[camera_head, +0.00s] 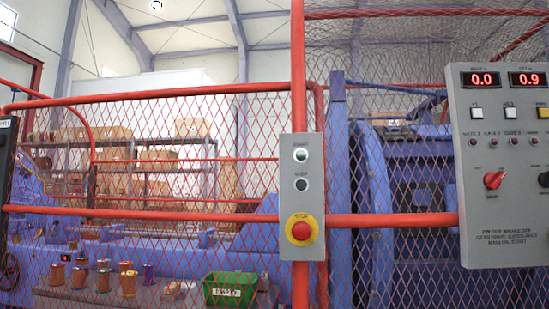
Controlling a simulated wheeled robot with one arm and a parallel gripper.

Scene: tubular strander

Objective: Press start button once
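A narrow grey button box (300,265) is mounted on a red vertical post in the middle of the camera_head view. Its top button is a pale start button (301,155) with a small label above it. Below it is a dark button (301,185) with its own label. At the bottom is a red mushroom emergency button (301,230) on a yellow disc. My gripper does not show in this view, and nothing touches the box.
Red rails and wire mesh fence (150,210) stand across the view, with blue machinery behind. A grey control panel (500,210) with red displays reading 0.0 and 0.9 is at right. Behind the mesh are several spools, a green bin (228,289) and shelves with boxes (195,128).

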